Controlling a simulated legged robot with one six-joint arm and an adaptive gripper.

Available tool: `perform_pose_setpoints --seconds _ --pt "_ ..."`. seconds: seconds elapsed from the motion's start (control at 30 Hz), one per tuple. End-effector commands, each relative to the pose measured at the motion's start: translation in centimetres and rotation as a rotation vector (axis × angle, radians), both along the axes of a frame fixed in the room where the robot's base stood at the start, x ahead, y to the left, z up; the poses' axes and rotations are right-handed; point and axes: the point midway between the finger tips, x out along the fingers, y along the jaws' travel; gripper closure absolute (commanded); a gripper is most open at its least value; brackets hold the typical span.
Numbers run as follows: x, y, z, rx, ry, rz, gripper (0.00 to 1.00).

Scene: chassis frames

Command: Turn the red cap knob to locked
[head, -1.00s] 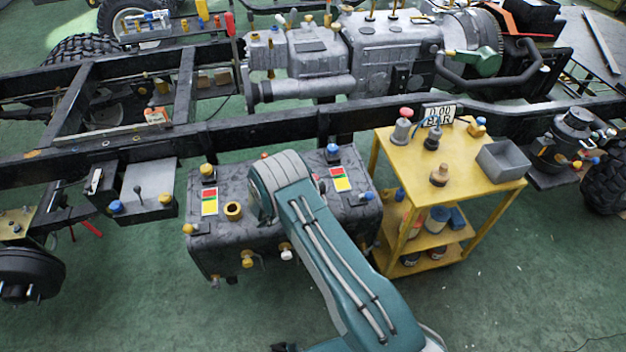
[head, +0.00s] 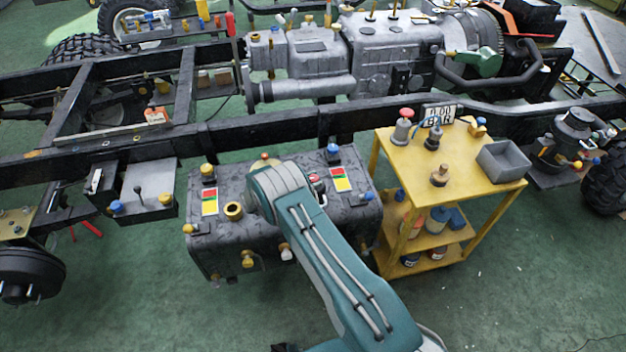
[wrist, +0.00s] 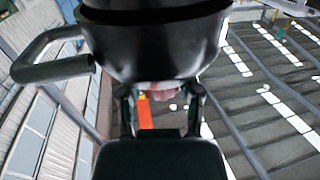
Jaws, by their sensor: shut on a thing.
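A pinkish-red piece (wrist: 162,90), which looks like the red cap knob, shows between the fingers of my gripper (wrist: 163,105) in the wrist view. The fingers are shut on it. Most of it is hidden by the large black body above it, so I cannot tell its turn angle. A red-topped fitting (head: 317,178) shows on the tank just right of my arm.
A yellow cart (head: 465,178) with parts and a grey bin (head: 503,162) stands to the right. The green floor in front is clear.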

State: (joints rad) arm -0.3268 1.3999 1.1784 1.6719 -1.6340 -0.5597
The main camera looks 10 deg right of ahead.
Motion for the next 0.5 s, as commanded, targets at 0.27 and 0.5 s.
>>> perform_pose_setpoints --seconds 0.27,0.5 --pt "0.02 0.06 0.04 0.001 -0.002 0.004 0.18" --pt "-0.03 0.04 0.06 0.001 -0.001 0.002 0.18"
